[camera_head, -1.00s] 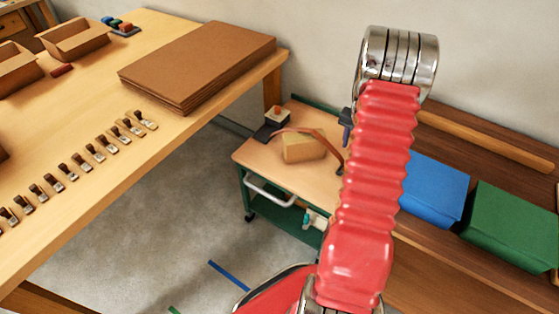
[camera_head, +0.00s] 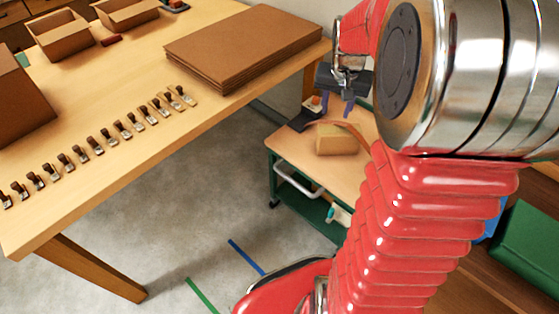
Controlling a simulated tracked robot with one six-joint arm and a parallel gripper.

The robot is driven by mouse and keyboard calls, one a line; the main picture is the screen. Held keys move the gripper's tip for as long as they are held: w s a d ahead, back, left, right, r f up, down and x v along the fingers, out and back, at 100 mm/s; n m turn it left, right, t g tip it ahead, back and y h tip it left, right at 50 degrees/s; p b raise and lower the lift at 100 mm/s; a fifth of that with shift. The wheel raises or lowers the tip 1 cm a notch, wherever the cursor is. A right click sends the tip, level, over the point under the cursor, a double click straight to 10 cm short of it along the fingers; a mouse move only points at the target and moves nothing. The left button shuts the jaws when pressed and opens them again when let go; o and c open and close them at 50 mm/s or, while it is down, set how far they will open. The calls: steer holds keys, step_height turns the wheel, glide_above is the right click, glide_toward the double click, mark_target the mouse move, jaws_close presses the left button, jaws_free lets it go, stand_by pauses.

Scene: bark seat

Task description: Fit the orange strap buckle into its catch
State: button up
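An orange-brown strap (camera_head: 350,128) arches over a tan block (camera_head: 336,143) on the small cart at the back. Its left end lies by a flat dark piece (camera_head: 303,121). A small pale block with an orange top (camera_head: 313,104) stands just behind that piece. I cannot tell at this size which part is the buckle and which the catch. My gripper (camera_head: 335,107) hangs in front of the wall, above the cart and just right of the pale block in the picture. Its two purple fingers are apart with nothing seen between them. The strap's right end is hidden behind my red arm.
The cart (camera_head: 295,150) has a wooden top, green frame and white handle. A long workbench (camera_head: 130,165) holds a row of several metal clips, a cardboard stack (camera_head: 245,48) and open boxes (camera_head: 62,35). A green box (camera_head: 530,250) is at right.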

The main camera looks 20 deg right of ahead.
steer(key=s+a+r+n, duration=0.1)
steer(key=s+a+r, duration=0.1)
steer(key=a, duration=0.2)
steer(key=s+a+r+n+t, duration=0.1)
steer(key=s+a+r, duration=0.15)
steer(key=a, duration=0.25)
steer(key=s+a+r+n, duration=0.1)
steer(key=a+r, duration=0.1)
steer(key=a, duration=0.2)
steer(key=s+a+r+n+t+y, duration=0.1)
steer(key=s+a+n, duration=0.3)
steer(key=s+a, duration=0.7)
steer(key=shift+s+a+r+n+t+y, duration=0.15)
steer(key=shift+s+r+n+t+y, duration=0.15)
steer(key=shift+s+r+t+y, duration=0.15)
steer(key=shift+w+f, duration=0.1)
steer(key=shift+w, duration=0.05)
